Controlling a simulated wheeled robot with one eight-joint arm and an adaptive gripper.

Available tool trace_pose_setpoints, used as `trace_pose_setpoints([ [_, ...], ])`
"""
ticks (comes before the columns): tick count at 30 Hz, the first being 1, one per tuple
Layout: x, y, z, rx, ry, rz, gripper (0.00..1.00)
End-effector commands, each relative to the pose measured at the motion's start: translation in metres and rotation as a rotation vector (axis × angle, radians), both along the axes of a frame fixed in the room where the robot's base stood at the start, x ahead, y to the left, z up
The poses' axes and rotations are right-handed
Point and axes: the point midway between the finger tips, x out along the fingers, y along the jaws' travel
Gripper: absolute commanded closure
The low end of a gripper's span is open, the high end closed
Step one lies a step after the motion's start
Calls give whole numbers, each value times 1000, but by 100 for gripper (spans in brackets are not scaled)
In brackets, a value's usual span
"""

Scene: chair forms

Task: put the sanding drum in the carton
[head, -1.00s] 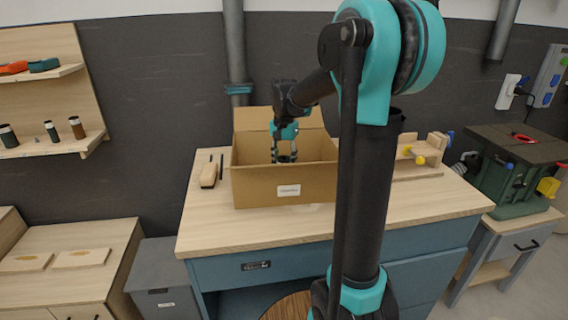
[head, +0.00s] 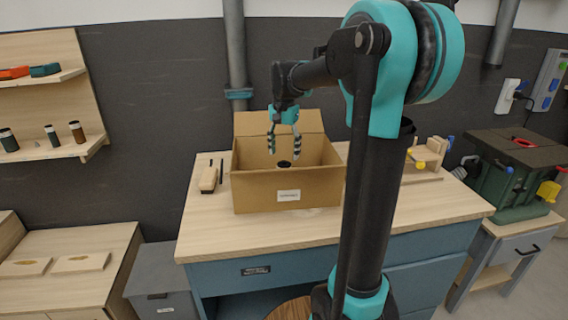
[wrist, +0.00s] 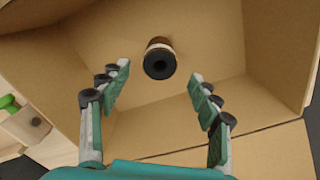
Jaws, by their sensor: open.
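The carton (head: 249,190) is an open brown cardboard box with a white label, standing on the workbench; its back flap is raised. The sanding drum (wrist: 160,59), a short dark cylinder with a brownish side and a hole in its end, is inside the carton. It also shows as a small dark shape inside the carton in the head view (head: 284,164). My gripper (head: 284,151) is above the carton, pointing down, with its fingers apart. In the wrist view my gripper (wrist: 157,78) has nothing between its fingers, and the drum lies beyond the fingertips, apart from them.
A wooden-backed brush (head: 209,179) lies left of the carton on the workbench (head: 225,233). A wooden fixture (head: 428,155) with yellow knobs stands to the right. A green machine (head: 505,175) is at the far right. Wall shelves (head: 45,150) with small cylinders are at left.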

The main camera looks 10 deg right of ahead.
Motion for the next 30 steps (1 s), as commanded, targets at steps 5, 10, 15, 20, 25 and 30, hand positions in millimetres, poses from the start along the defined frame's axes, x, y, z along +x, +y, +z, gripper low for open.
trace_pose_setpoints([
  [5, 0, 0, 32, 0, 0, 0, 37],
  [10, 0, 0, 49, 0, 0, 0, 37],
  [15, 0, 0, 54, 0, 0, 0, 37],
  [20, 0, 0, 54, 0, 0, 0, 37],
  [25, 0, 0, 53, 0, 0, 0, 37],
  [30, 0, 0, 53, 0, 0, 0, 37],
])
